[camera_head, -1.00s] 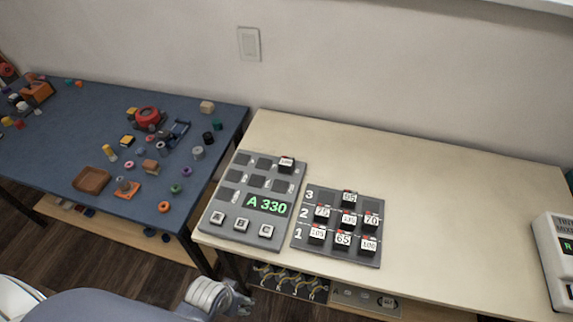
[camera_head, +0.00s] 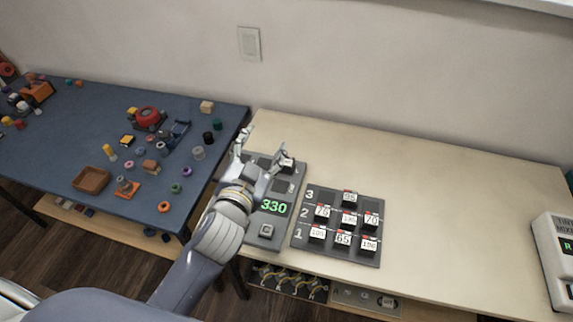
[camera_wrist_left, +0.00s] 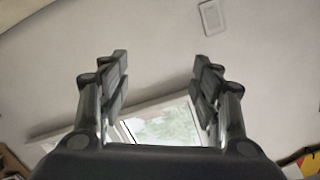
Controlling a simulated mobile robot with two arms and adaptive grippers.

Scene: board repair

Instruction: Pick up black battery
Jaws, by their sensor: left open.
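Several black battery-like blocks with white number labels stand on the grey numbered rack (camera_head: 300,240). One more black block (camera_head: 288,165) sits in the upper right slot of the grey board (camera_head: 293,185) with the green display. I cannot tell which block the task means. My left gripper (camera_head: 262,142) is open over the far end of that board, its right finger close beside the single block. My arm hides the board's left part. In the left wrist view the open fingers (camera_wrist_left: 160,85) have nothing between them. My right gripper is not in view.
The blue table (camera_head: 60,150) at left holds several small toys, cylinders and a brown tray (camera_head: 91,180). The cream table (camera_head: 450,200) is clear behind and right of the rack. A white device (camera_head: 555,255) stands at its right end.

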